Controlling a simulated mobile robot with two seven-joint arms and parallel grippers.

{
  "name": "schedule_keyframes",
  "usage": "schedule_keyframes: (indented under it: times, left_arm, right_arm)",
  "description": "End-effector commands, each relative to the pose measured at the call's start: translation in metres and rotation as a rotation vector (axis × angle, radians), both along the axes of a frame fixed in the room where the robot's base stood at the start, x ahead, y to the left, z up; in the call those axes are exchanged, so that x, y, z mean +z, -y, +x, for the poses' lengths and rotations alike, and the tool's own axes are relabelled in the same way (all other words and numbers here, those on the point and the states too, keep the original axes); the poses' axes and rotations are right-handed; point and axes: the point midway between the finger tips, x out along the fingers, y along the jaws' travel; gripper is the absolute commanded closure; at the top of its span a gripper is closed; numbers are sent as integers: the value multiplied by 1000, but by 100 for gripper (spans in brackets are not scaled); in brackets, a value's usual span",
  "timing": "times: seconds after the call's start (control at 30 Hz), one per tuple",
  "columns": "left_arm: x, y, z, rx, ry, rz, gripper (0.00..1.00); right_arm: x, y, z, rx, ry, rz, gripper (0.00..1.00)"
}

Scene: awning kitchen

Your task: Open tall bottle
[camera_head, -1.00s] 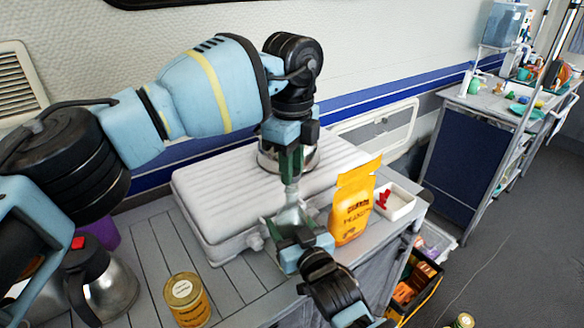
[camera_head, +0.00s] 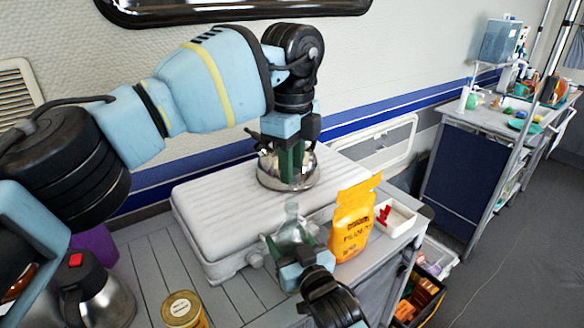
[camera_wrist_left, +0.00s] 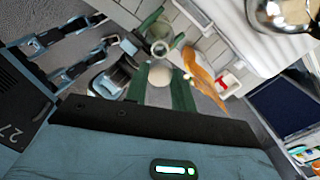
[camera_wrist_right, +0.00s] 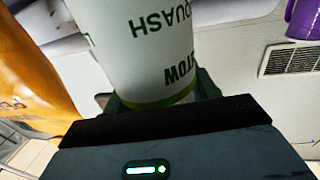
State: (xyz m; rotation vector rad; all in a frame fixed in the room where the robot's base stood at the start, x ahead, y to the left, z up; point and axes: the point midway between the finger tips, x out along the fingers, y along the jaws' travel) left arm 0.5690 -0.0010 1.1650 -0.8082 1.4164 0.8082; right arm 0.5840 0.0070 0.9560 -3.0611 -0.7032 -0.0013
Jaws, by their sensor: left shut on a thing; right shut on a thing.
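The tall bottle (camera_head: 291,217) is clear with a narrow neck. It stands upright in front of the white case in the head view. My right gripper (camera_head: 292,255) is shut around its body. In the right wrist view the bottle's pale label (camera_wrist_right: 155,45) with dark lettering fills the space between the fingers. My left gripper (camera_head: 291,172) is above the bottle and apart from it. In the left wrist view its fingers are shut on a pale round cap (camera_wrist_left: 161,75). The bottle's open mouth (camera_wrist_left: 160,47) shows beyond the cap.
A yellow bag (camera_head: 352,222) stands close right of the bottle, beside a white tray (camera_head: 402,218). The white case (camera_head: 215,200) carries a metal pot (camera_head: 268,180) behind my left gripper. A tin (camera_head: 183,310) and a metal jug (camera_head: 100,302) stand at the front left.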

Motion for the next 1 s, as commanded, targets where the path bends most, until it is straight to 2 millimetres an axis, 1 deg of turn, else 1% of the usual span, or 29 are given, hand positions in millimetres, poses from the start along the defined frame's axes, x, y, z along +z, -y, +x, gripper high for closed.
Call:
schedule_keyframes:
  times: [0.03, 0.2, 0.47, 0.63, 0.77, 1.0]
  left_arm:
    - [0, 0, 0, 0, 0, 0, 100]
    - [-1, 0, 0, 0, 0, 0, 100]
    - [-1, 0, 0, 1, 0, 0, 100]
    - [0, 0, 0, 1, 1, 0, 100]
    - [2, 0, 0, 1, 2, 0, 100]
    - [-1, 0, 0, 1, -1, 1, 100]
  right_arm:
    - [-1, 0, 0, 0, -1, 0, 37]
    - [0, 0, 0, 0, -1, 0, 16]
    - [0, 0, 0, 0, 0, 0, 16]
    - [-1, 4, -9, 0, -1, 0, 16]
    - [-1, 12, -26, 0, -1, 0, 16]
    - [-2, 32, -66, 0, -2, -1, 16]
